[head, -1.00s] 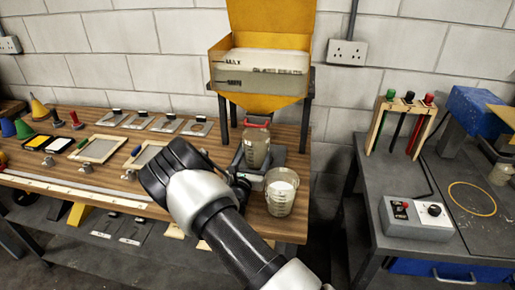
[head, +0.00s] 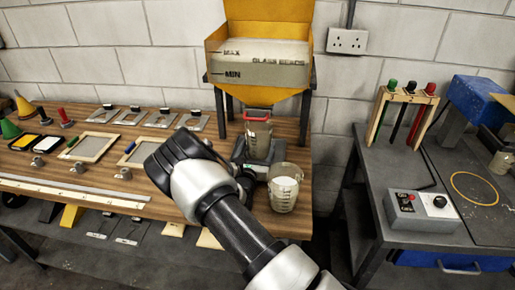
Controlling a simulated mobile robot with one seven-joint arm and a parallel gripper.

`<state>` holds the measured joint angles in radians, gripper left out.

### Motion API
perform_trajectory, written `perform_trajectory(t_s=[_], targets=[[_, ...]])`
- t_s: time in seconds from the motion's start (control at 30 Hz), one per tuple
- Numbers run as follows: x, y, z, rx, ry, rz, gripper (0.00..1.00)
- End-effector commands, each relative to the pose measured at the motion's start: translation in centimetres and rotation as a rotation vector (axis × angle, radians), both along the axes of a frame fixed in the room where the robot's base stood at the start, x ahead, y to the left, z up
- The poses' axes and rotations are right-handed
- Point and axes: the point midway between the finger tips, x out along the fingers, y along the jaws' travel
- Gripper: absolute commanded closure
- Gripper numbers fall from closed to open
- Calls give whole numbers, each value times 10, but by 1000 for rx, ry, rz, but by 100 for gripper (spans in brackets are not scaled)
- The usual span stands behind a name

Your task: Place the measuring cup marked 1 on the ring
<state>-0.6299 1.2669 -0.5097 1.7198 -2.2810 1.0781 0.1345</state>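A clear measuring cup (head: 285,190) with whitish contents is at the right end of the wooden bench, right of my wrist. Another clear cup (head: 259,141) is below the hopper's red outlet. Part of a third clear vessel (head: 502,162) shows at the right edge. No number is readable on any of them. The yellow ring (head: 474,188) lies flat on the dark right-hand table, with nothing on it.
The yellow hopper (head: 260,72) stands over the bench. A grey control box (head: 420,212) sits left of the ring, and a wooden rack (head: 403,114) with coloured handles stands behind it. A gap separates the wooden bench (head: 160,138) from the right table (head: 455,150).

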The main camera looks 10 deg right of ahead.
Motion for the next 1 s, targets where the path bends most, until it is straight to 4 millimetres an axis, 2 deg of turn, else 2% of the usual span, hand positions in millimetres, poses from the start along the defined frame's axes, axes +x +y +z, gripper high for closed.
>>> perform_trajectory(t_s=[0.4,0.47,0.9,1.0], targets=[[0,0,6,0,0,0,14],[-5,3,3,0,1,1,14],[-86,37,3,-1,3,3,14],[-99,42,3,0,1,1,14]])
